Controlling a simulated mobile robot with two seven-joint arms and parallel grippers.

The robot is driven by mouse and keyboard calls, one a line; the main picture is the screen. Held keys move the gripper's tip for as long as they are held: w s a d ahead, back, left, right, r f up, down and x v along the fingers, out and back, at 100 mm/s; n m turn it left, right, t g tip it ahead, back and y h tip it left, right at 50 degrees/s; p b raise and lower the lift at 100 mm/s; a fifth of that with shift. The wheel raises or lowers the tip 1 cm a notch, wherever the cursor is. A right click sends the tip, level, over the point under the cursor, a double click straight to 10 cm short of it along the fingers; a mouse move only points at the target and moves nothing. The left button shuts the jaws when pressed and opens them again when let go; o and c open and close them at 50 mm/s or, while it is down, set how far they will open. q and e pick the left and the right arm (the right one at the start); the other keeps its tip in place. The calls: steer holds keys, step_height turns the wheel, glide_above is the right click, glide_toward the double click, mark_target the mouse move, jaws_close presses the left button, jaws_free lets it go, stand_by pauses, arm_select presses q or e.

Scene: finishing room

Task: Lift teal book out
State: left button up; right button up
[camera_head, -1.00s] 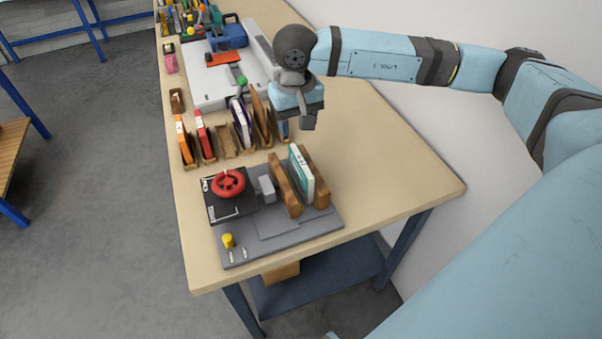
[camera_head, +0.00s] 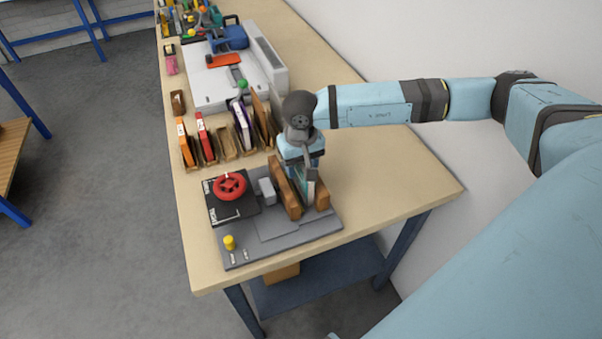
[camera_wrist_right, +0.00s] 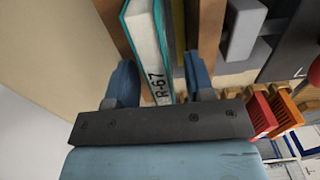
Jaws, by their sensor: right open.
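The teal book (camera_head: 309,190) stands upright between two brown wooden boards on a grey fixture plate (camera_head: 285,232). In the right wrist view the teal book (camera_wrist_right: 147,42) shows its pale page edges and a spine marked R-67. My right gripper (camera_head: 304,168) is above the book, its arm hiding the book's upper part in the head view. In the wrist view the right gripper (camera_wrist_right: 160,78) is open, its two blue fingers apart on either side of the book's near end. My left gripper is not in view.
The left wooden board (camera_head: 286,189) and right board (camera_head: 321,194) stand close beside the book. A red handwheel (camera_head: 230,186) on a black block is to the left. Behind stands a row of upright books, including a red one (camera_head: 204,137). The table's front right is clear.

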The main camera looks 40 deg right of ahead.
jaws_close()
steer(key=shift+r, duration=0.1)
